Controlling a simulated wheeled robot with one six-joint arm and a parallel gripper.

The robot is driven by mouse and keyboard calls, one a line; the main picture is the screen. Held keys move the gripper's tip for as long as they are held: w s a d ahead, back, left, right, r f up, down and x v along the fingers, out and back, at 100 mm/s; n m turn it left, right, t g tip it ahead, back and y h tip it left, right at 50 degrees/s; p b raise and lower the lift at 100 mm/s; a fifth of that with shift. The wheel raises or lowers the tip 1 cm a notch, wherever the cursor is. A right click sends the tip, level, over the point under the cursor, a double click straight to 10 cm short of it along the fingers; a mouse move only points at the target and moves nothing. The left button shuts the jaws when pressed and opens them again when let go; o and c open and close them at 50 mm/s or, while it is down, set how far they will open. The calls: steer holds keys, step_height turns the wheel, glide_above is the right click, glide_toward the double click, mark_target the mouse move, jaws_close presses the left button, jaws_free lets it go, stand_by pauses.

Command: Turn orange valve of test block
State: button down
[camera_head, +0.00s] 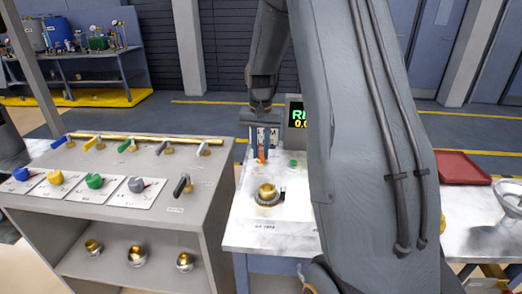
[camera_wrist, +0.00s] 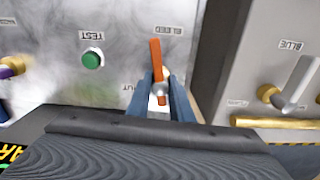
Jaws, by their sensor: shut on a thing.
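The orange valve handle (camera_wrist: 156,62) is on the pale marbled top of the test block (camera_head: 236,240). In the wrist view it stands nearly upright in the picture, its far end beside the "BLEED" label. My gripper (camera_wrist: 159,92) is shut on the handle, with a blue finger on each side of its near part. In the head view my gripper (camera_head: 261,155) reaches down to the orange valve at the back of the block. A green "TEST" button (camera_wrist: 92,58) sits left of the valve in the wrist view. My arm hides part of the block in the head view.
A grey panel (camera_head: 215,165) with several coloured valve levers and knobs stands left of the block. A brass fitting (camera_head: 267,192) is on the block in front of the valve. A display (camera_head: 297,115) stands behind it. A red tray (camera_head: 462,167) lies at the right.

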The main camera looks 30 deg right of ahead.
mark_target(260, 147)
steer(key=n+p, duration=0.1)
steer(key=n, duration=0.3)
steer(key=shift+r, duration=0.1)
steer(key=n+p, duration=0.1)
steer(key=n, duration=0.3)
steer(key=n+p, duration=0.1)
steer(key=n, duration=0.2)
steer(key=shift+n, duration=0.3)
steer(key=shift+n+p, duration=0.45)
steer(key=shift+n, duration=1.55)
steer(key=c, duration=1.6)
jaws_free()
steer(key=shift+r+b, duration=1.05)
steer(key=shift+r, duration=2.8)
